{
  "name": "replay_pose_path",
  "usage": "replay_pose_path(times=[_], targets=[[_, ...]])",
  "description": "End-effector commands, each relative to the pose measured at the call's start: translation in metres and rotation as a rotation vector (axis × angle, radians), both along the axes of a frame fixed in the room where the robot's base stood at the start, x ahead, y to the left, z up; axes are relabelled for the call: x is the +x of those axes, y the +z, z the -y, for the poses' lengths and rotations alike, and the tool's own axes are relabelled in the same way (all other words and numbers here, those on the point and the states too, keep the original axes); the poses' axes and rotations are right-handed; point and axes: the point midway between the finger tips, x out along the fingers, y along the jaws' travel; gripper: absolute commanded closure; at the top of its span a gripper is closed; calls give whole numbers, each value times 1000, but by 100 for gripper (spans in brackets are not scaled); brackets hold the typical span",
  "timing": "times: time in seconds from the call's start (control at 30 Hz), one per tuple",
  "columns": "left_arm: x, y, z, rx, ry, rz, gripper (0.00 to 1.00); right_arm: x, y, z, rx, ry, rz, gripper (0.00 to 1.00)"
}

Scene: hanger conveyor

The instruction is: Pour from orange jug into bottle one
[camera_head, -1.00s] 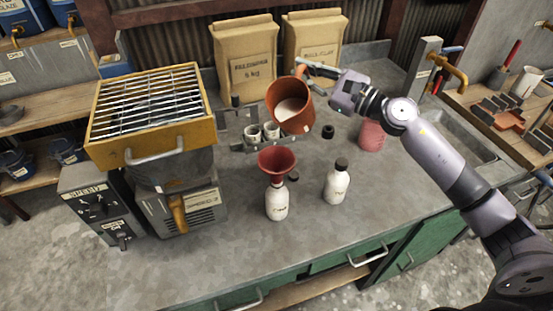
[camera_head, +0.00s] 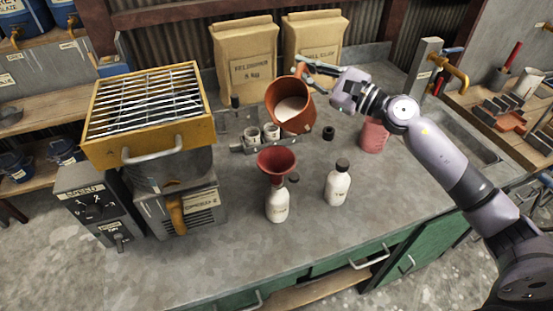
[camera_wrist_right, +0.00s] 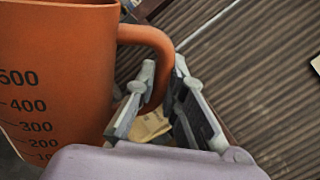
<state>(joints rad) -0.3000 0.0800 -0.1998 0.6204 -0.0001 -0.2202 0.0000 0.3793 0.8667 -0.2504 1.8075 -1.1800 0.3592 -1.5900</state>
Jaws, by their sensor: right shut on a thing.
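The orange jug (camera_head: 288,118) is held in the air above the bench, tilted to the left, with pale liquid showing in its mouth. My right gripper (camera_head: 322,75) is shut on its handle; the right wrist view shows the fingers (camera_wrist_right: 162,100) around the handle of the jug (camera_wrist_right: 60,75). A white bottle (camera_head: 277,205) stands upright with a red funnel (camera_head: 276,162) in its neck. The jug is above and slightly right of the funnel, apart from it. No pouring stream shows. A second white bottle (camera_head: 337,186) with a dark cap stands to the right. My left gripper is out of view.
A yellow sieve box (camera_head: 150,110) on a machine stands at the left. Two paper sacks (camera_head: 245,62) stand at the back. A small rack with cups (camera_head: 262,137) is behind the funnel. A pink jug (camera_head: 374,135) stands near the sink (camera_head: 455,130). The bench front is clear.

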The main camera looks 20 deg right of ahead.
Motion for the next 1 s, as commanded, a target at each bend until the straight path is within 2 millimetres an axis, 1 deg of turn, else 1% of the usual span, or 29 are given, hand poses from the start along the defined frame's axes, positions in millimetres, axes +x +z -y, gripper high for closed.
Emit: replay_pose_path(times=[0.03,0.33,0.73,1.0], targets=[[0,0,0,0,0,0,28,0,2,0,2,-1,4,100],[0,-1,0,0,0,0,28,0,2,0,0,-1,6,100],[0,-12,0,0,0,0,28,-1,3,0,-31,-1,38,100],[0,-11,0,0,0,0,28,-1,5,-1,-34,-1,41,100]])
